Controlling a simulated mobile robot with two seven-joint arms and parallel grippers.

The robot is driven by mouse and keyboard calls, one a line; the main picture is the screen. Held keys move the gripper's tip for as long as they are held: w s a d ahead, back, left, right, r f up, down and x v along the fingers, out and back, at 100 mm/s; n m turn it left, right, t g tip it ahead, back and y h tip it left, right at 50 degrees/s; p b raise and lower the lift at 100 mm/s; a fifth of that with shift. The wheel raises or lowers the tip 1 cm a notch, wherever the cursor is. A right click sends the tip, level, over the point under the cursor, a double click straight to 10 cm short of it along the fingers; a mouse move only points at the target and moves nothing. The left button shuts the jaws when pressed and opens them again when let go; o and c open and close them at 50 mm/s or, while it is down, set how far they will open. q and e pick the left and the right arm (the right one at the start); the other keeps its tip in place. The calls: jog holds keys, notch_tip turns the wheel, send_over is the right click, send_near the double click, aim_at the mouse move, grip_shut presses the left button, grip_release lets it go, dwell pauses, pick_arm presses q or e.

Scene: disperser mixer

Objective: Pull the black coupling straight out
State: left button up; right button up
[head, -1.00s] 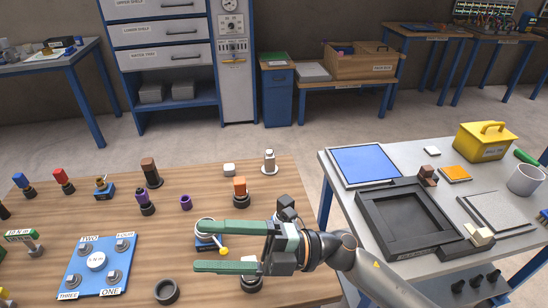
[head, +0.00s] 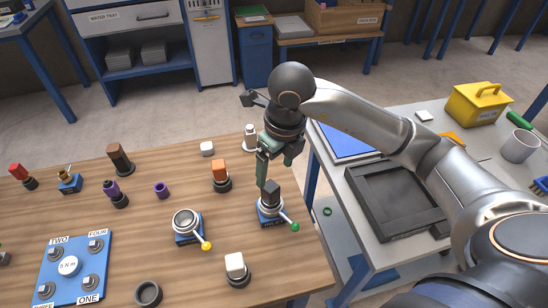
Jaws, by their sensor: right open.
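The black coupling (head: 271,191) is a dark block standing upright in a silver collar on a blue base (head: 271,214) near the table's right edge. A lever with a green knob (head: 295,227) sticks out from this base to the lower right. My right gripper (head: 267,172) points down at the coupling from above. It is open, with its green fingers close to the coupling's top. One finger hangs on the left side of the block; the other is mostly hidden, and I cannot tell whether either touches. My left gripper is not in view.
A second blue base (head: 187,235) with a silver ring and yellow-knobbed lever stands to the left. An orange block (head: 219,169), a white block (head: 235,264) and a black ring (head: 148,293) are nearby. A grey side table (head: 375,255) holds a black tray (head: 395,195).

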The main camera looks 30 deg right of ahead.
aim_at(270, 185)
jog(key=f, duration=0.3)
jog(key=w+f, duration=0.1)
jog(key=f, duration=0.6)
jog(key=shift+w+a+f+p, duration=0.1)
jog(key=shift+w+a+p, duration=0.1)
jog(key=shift+a+p, duration=0.1)
jog(key=shift+c, duration=0.2)
grip_shut()
jog(key=c, duration=0.7)
grip_release()
grip_shut()
jog(key=shift+r, duration=0.2)
jog(key=shift+r+p, duration=1.3)
jog(key=shift+r, duration=1.55)
